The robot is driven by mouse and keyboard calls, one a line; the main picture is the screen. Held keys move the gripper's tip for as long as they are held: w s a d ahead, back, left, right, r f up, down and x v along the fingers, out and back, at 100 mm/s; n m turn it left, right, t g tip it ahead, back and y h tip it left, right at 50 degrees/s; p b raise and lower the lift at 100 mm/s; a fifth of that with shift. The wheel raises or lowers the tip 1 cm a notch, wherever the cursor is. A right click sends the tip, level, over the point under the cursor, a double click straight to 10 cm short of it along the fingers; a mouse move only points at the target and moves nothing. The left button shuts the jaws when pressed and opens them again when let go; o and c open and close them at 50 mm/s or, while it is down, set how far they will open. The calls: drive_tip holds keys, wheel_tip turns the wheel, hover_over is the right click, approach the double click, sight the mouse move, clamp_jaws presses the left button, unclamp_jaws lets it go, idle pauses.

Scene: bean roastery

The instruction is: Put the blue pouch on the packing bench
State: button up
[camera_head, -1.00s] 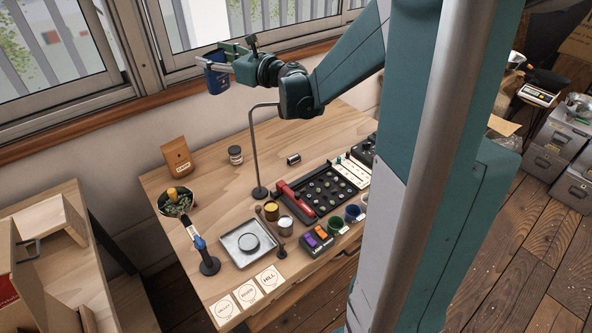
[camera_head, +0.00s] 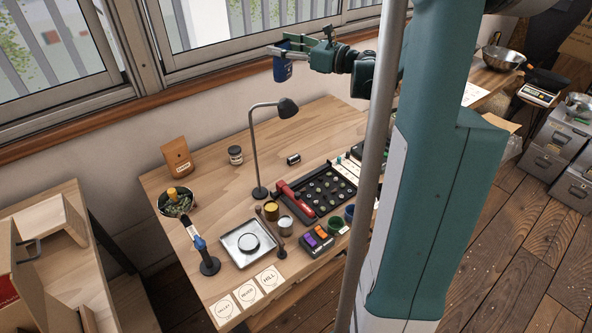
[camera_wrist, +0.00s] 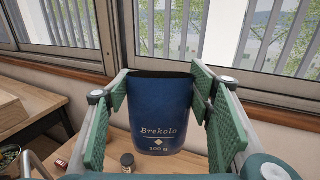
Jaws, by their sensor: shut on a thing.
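The blue pouch (camera_head: 283,69) hangs upright in my gripper (camera_head: 291,48), high above the back of the long wooden table (camera_head: 215,150) and in front of the window. In the wrist view the pouch (camera_wrist: 160,118), lettered "Brekolo" and "100 g", sits between the two green pads, its dark top edge uppermost. My gripper is shut on it. A second wooden bench (camera_head: 52,262) with an open carton stands at the left. I cannot tell from the pictures which of these is the packing bench.
A desk lamp (camera_head: 287,107) rises from the table below and in front of the gripper.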

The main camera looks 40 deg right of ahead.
drive_tip(key=s+d+f, duration=0.1)
drive_tip(key=s+d, duration=0.7)
drive_tip(key=d, duration=0.4)
wheel_tip(320, 180, down, 28)
drive_tip(key=shift+a+r, duration=0.15)
idle(0.3)
wheel_tip(320, 180, down, 6)
drive_tip(key=b, duration=0.1)
idle(0.4)
drive_tip(key=shift+f, duration=0.2)
drive_tip(key=shift+f+b, duration=0.65)
drive_tip(key=shift+f, duration=1.15)
drive_tip(key=shift+f, duration=0.2)
drive_tip(key=o, duration=0.7)
